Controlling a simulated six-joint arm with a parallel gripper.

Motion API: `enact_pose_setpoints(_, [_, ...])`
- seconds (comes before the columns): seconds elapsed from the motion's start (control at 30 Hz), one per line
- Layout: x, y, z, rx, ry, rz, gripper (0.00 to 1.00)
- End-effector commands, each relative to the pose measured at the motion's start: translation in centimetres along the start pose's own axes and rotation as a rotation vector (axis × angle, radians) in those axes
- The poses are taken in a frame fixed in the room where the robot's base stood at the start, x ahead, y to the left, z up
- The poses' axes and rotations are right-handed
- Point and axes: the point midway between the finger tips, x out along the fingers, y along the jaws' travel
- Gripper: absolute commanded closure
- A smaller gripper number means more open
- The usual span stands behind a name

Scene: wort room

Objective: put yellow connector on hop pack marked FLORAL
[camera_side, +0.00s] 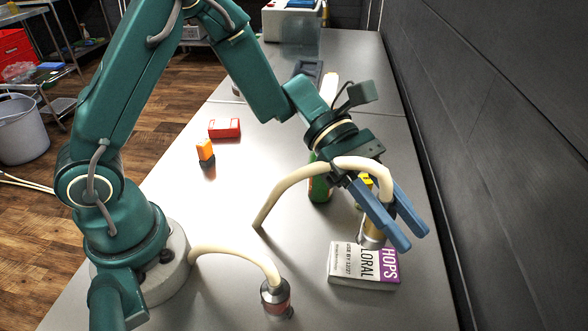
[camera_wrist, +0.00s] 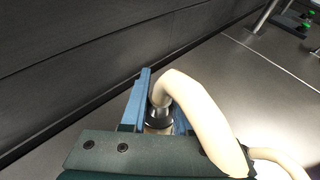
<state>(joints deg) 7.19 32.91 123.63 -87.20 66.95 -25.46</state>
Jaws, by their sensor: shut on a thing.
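My gripper (camera_side: 408,236), with blue fingers, is shut on the yellow connector (camera_side: 371,237), a metal fitting with a yellow part at its upper end and a cream hose. In the wrist view the connector (camera_wrist: 158,122) sits between the fingers (camera_wrist: 160,108), its hose bending over to the right. The hop pack marked FLORAL (camera_side: 345,263), a white box with a purple HOPS panel, lies on the table below the fingers. The connector's lower end overlaps the pack's far edge in the side view; I cannot tell whether they touch.
A second connector (camera_side: 277,298) with a reddish band and cream hose stands left of the pack. A dark wall (camera_side: 500,150) runs along the right.

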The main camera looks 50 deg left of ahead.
Motion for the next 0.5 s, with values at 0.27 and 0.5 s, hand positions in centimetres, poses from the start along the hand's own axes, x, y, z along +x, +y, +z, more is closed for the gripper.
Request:
enact_pose_setpoints(0.27, [1.1, -0.1, -2.7, -0.004, 0.001, -0.002, 1.00])
enact_pose_setpoints(0.5, [1.9, 0.0, -4.8, 0.001, 0.000, -0.001, 1.00])
